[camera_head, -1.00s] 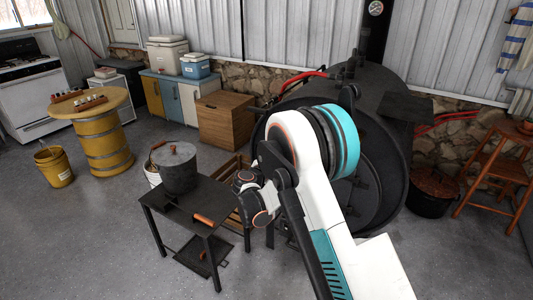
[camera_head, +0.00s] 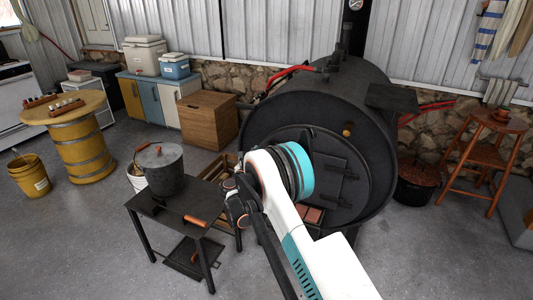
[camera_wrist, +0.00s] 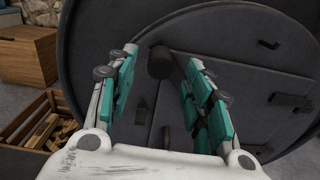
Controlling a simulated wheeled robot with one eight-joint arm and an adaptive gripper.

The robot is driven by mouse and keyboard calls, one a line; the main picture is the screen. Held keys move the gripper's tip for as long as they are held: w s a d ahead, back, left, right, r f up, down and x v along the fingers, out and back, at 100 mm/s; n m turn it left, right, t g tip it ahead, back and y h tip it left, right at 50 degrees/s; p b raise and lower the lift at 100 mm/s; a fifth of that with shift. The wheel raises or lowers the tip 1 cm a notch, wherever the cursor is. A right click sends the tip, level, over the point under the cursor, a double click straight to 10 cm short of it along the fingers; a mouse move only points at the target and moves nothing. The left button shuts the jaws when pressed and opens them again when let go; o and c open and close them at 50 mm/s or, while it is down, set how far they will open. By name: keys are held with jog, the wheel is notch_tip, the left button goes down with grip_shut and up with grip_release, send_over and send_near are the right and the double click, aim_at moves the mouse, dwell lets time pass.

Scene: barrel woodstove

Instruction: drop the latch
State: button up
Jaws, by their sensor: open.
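The barrel woodstove (camera_head: 400,120) lies on its side with its round front and dark door (camera_head: 335,170) facing me. In the wrist view the door (camera_wrist: 240,95) fills the background. A dark, short cylindrical piece (camera_wrist: 159,63), which looks like the latch handle, shows between my finger ends; a dark bar seems to run from it toward the right finger. A small dark catch (camera_wrist: 140,112) sits lower on the stove front. My gripper (camera_wrist: 163,60) is open, its teal-padded fingers on either side of the handle. I cannot tell whether they touch it. My arm hides this area in the head view.
A low black table (camera_head: 150,210) with a lidded pot (camera_head: 165,172) stands left of my arm. A wooden crate (camera_wrist: 30,125) with wood pieces is left of the stove. A wooden box (camera_head: 208,120) stands behind. A stool (camera_head: 485,160) and dark pot (camera_head: 415,187) are at right.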

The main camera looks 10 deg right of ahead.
jog(key=shift+b+x, duration=0.7)
jog(key=shift+x, duration=2.1)
jog(key=shift+c, duration=0.5)
grip_shut()
